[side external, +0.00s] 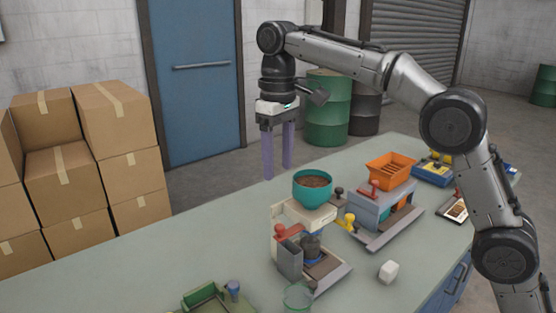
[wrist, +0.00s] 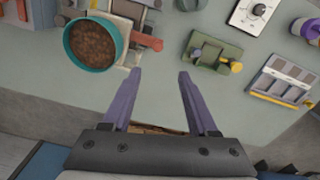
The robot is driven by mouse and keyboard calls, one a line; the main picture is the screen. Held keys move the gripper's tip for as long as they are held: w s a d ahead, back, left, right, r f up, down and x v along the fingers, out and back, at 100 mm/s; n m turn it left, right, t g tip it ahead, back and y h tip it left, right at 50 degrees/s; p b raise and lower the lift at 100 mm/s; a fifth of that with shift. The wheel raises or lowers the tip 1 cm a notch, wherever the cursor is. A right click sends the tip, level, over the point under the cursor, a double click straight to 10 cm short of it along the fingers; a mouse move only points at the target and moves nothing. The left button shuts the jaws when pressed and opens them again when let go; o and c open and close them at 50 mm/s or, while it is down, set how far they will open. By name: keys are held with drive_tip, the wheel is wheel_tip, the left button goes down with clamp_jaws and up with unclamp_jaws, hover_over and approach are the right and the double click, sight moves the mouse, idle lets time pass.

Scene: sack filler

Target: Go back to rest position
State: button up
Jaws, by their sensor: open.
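My gripper (side external: 278,150) has two purple fingers pointing down, spread apart with nothing between them. It hangs above the far edge of the bench, left of the teal bowl. In the wrist view the open fingers (wrist: 158,80) show bare bench top between their tips. The teal bowl (side external: 313,192) of brown granules sits on top of the sack filler machine (side external: 303,216), which has a red lever. The bowl also shows in the wrist view (wrist: 69,46), up and left of the fingers and apart from them.
An orange hopper (side external: 391,170) on a grey machine stands right of the bowl. A white block (side external: 388,271), a clear cup (side external: 298,297) and a green fixture (side external: 207,297) lie near the front. Cardboard boxes (side external: 70,185) are stacked behind the bench. The bench's left part is clear.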

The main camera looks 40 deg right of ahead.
drive_tip(key=s+d+r+m+t, duration=0.1)
drive_tip(key=s+d+r, duration=0.3)
drive_tip(key=s, duration=0.4)
drive_tip(key=s+d+r+m+t, duration=0.1)
drive_tip(key=s+d+r+t, duration=0.1)
drive_tip(key=s+d+r, duration=0.45)
drive_tip(key=s+f+t, duration=0.1)
drive_tip(key=s+f, duration=0.7)
drive_tip(key=f, duration=0.2)
drive_tip(key=s+d+f+t, duration=0.1)
drive_tip(key=s+f, duration=0.7)
drive_tip(key=f, duration=0.3)
drive_tip(key=shift+d+m+t, duration=0.15)
drive_tip(key=shift+m+t, duration=0.15)
